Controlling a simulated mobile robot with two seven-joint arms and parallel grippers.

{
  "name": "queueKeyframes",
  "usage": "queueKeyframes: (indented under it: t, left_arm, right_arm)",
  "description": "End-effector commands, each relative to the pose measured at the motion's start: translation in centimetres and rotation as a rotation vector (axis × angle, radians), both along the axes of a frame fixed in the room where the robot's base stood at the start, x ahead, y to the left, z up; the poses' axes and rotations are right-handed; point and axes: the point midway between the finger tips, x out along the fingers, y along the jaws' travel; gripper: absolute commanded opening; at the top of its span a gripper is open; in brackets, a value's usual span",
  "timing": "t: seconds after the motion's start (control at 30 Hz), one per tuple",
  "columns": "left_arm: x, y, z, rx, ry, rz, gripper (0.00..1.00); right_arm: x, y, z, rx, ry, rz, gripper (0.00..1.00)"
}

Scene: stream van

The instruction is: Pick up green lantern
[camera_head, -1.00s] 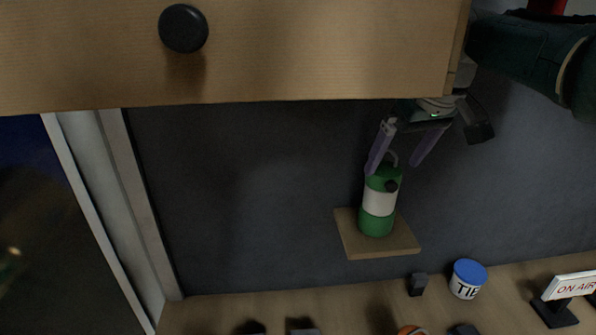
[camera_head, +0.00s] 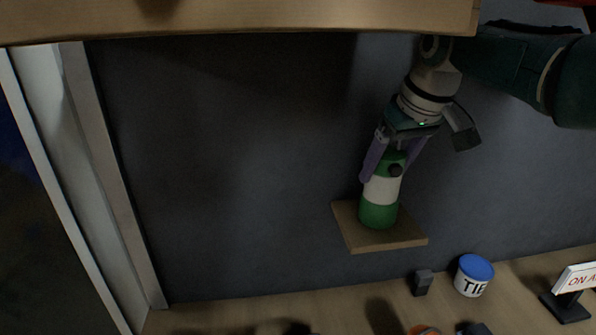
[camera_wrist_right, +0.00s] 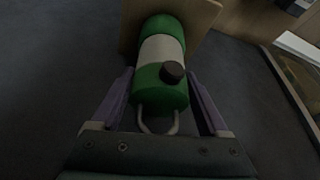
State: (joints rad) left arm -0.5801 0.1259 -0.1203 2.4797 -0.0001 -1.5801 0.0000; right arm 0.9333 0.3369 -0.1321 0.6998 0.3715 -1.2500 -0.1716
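The green lantern (camera_head: 380,191) has a white middle band, a dark knob and a wire handle. It stands upright on a small wooden wall shelf (camera_head: 352,236). My right gripper (camera_head: 386,172) is above it, with its purple fingers on either side of the lantern's upper part. In the right wrist view the lantern (camera_wrist_right: 161,52) lies between the fingers of the right gripper (camera_wrist_right: 162,98), which are spread with a gap visible on both sides. The handle is close to the palm. My left gripper is not in view.
A wooden cabinet edge (camera_head: 240,22) hangs above, close to my right arm. Below is a wooden counter with a blue-lidded tub (camera_head: 474,276), a small dark block (camera_head: 422,282) and an ON AIR sign (camera_head: 572,290). The grey wall left of the shelf is bare.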

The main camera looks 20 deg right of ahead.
Motion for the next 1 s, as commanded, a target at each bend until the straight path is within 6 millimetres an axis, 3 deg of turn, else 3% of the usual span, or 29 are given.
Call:
queueKeyframes:
  t: [0.07,0.6,1.0]
  left_arm:
    - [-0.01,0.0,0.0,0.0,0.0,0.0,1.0]
    - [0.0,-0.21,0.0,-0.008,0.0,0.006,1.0]
    - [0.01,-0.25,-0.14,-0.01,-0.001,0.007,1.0]
  right_arm:
    - [-0.01,0.01,-0.01,0.0,0.0,0.0,0.65]
    - [-0.01,0.02,-0.05,0.0,0.001,0.0,0.05]
    - [-0.07,0.01,0.21,0.0,-0.002,0.0,0.05]
